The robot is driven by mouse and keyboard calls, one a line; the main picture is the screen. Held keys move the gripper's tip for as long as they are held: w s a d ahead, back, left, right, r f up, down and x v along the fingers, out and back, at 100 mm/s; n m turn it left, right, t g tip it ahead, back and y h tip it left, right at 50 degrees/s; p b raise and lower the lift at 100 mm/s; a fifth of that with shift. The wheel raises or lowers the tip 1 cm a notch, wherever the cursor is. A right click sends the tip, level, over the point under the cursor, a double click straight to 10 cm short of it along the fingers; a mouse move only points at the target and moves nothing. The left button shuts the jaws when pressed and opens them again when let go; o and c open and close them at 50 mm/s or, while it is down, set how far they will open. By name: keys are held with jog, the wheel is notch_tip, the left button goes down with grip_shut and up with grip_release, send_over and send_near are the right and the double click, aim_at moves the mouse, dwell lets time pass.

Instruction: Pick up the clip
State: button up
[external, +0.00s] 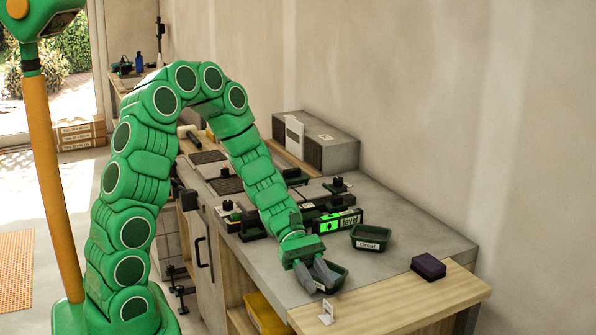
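A small white clip (327,312) stands upright on the pale wooden board at the front of the bench. My gripper (316,280) is lowered over a dark green tray (339,282) near the bench's front edge, behind the clip and apart from it. Its two grey fingers are spread with a gap between them, and I see nothing held. The fingers hide part of the tray, so its contents cannot be made out.
A second dark green tray (371,238) with a label sits farther back. A black level with a green display (337,221) lies beside it. A dark purple block (428,266) is at the right. Tiles with black knobs (338,184) lie behind. The wooden board (400,301) is mostly clear.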

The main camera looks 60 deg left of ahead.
aim_at(325, 301)
jog(key=shift+f+x, duration=0.2)
jog(key=shift+x, duration=2.25)
jog(key=shift+s+a, duration=0.1)
jog(key=shift+s, duration=0.05)
grip_shut()
